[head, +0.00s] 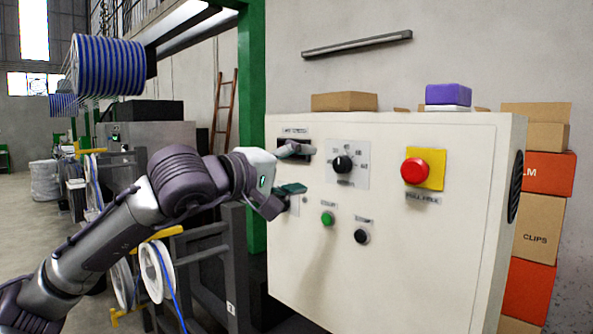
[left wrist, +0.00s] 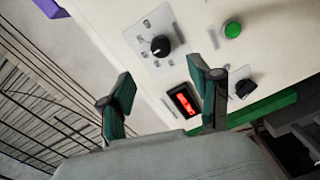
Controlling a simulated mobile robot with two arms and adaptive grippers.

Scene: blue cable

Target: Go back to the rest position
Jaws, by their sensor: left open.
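My left gripper (head: 292,170) is open and empty in front of the left side of a cream control panel (head: 450,250). Its two green fingers (left wrist: 162,105) stand apart in the left wrist view, with nothing between them. The panel carries a black rotary knob (head: 342,163), a red button on a yellow plate (head: 416,170), a green button (head: 327,218) and a black knob (head: 361,236). A small display with red digits (left wrist: 184,101) shows in the left wrist view; in the head view the gripper partly covers it. My right gripper is not in view.
A green post (head: 251,100) stands behind the panel's left side. Boxes (head: 540,220) are stacked at the right. A purple block (head: 448,94) and a cardboard box (head: 344,101) show above the panel. Cable reels (head: 157,270) stand at the lower left, near my left arm.

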